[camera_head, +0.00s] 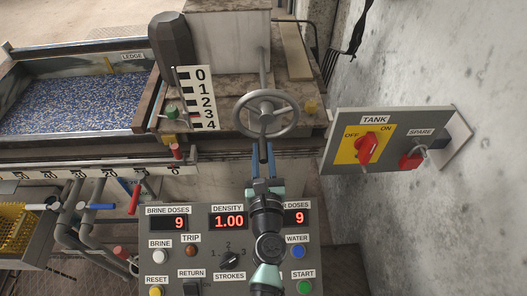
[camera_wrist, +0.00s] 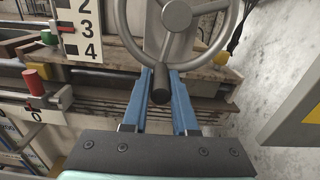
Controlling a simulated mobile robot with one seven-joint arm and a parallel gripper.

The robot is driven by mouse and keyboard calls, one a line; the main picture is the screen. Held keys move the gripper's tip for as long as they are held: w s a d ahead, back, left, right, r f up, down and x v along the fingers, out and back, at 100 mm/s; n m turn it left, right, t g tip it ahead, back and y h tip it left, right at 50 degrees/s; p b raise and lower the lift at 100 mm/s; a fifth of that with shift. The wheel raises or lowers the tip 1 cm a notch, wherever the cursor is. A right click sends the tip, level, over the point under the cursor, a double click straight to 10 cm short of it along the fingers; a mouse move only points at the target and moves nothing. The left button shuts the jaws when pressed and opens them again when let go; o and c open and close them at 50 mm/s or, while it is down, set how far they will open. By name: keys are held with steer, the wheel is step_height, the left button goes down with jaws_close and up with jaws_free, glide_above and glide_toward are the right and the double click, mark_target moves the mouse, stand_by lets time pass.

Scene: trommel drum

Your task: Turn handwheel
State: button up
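The grey spoked handwheel (camera_head: 267,114) stands on a shaft above the front of a wooden bench in the head view. Its upper part is cut off in the wrist view, where its hub (camera_wrist: 177,16) shows. A dark crank handle (camera_wrist: 160,92) sticks out from the bottom of its rim toward me. My gripper (camera_head: 263,154) is just below the wheel, with its blue fingers pointing at it. In the wrist view, my gripper (camera_wrist: 160,76) is open, one finger on each side of the handle. Narrow gaps seem to show; contact is hard to tell.
A numbered scale board (camera_head: 197,98) stands left of the wheel. A tank switch panel (camera_head: 345,152) juts out at the right, near a concrete wall (camera_head: 460,75). A control console (camera_head: 209,253) with displays and buttons lies below my arm. A speckled trough (camera_head: 75,105) is at left.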

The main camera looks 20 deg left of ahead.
steer(key=o, duration=0.4)
steer(key=v, duration=1.3)
steer(key=shift+a, duration=0.1)
